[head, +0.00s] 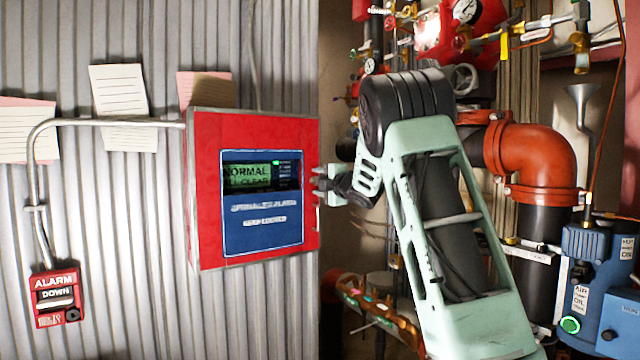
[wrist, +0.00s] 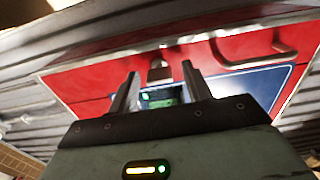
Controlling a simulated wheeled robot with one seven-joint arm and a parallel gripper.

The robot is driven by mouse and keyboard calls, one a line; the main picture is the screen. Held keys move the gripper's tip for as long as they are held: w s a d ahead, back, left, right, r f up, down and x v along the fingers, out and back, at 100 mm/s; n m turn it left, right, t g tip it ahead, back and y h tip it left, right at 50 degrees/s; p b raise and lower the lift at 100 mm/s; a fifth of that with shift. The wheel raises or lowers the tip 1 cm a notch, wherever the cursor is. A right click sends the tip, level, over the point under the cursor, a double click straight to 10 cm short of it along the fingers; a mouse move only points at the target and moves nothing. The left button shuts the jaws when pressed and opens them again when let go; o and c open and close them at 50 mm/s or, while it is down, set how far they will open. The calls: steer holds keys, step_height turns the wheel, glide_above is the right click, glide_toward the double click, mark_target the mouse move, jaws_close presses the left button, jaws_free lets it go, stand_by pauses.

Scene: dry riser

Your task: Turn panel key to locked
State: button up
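The red panel (head: 205,240) is mounted on the corrugated wall, its door shut. Its blue face (head: 262,240) has a green display reading "NORMAL" and "ALL CLEAR". My gripper (head: 319,183) is at the panel's right edge in the head view. In the wrist view my gripper (wrist: 160,70) has its two fingers apart, pointing at the red panel (wrist: 210,65). A small dark fitting (wrist: 160,72) on the panel shows between the fingertips, apart from both. It may be the key or its lock; its turn position cannot be told. No key is visible in the head view.
A metal handle (wrist: 255,58) stands out from the panel right of the fingers. A conduit (head: 110,122) runs to a red alarm box (head: 57,297) at left. Red pipework (head: 540,160) and a blue machine (head: 600,270) crowd the right, behind and beside my arm.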

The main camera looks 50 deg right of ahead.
steer(key=shift+s, duration=0.1)
steer(key=b+v, duration=0.2)
steer(key=v, duration=1.5)
steer(key=shift+a, duration=0.1)
steer(key=w+a+f+m+g+y+p, duration=0.1)
steer(key=w+a+f+m+g+p, duration=0.2)
steer(key=a, duration=0.6)
steer(key=w+a+f+m+g+y+p, duration=0.1)
steer(key=w+a+f+m, duration=0.1)
steer(key=w+a, duration=0.5)
steer(key=s+a+f+m+g+y+p, duration=0.1)
steer(key=s+a+f, duration=0.1)
steer(key=a, duration=0.5)
steer(key=s+a+f+g+y+p, duration=0.1)
steer(key=s+a+f+g, duration=0.15)
steer(key=a, duration=0.35)
steer(key=s+a+f+m+g+y+p, duration=0.1)
steer(key=s+a+f+g, duration=0.15)
steer(key=s+a, duration=0.35)
steer(key=s+a+f+g+p, duration=0.2)
steer(key=s+a+f, duration=0.15)
steer(key=a, duration=0.45)
steer(key=s+a+f+g+p, duration=0.1)
steer(key=s+a, duration=0.3)
steer(key=s, duration=0.5)
steer(key=s+a+g+p, duration=0.1)
steer(key=s+a+g, duration=0.2)
steer(key=s, duration=0.7)
steer(key=shift+a+f+m+g, duration=0.4)
steer(key=shift+g, duration=0.4)
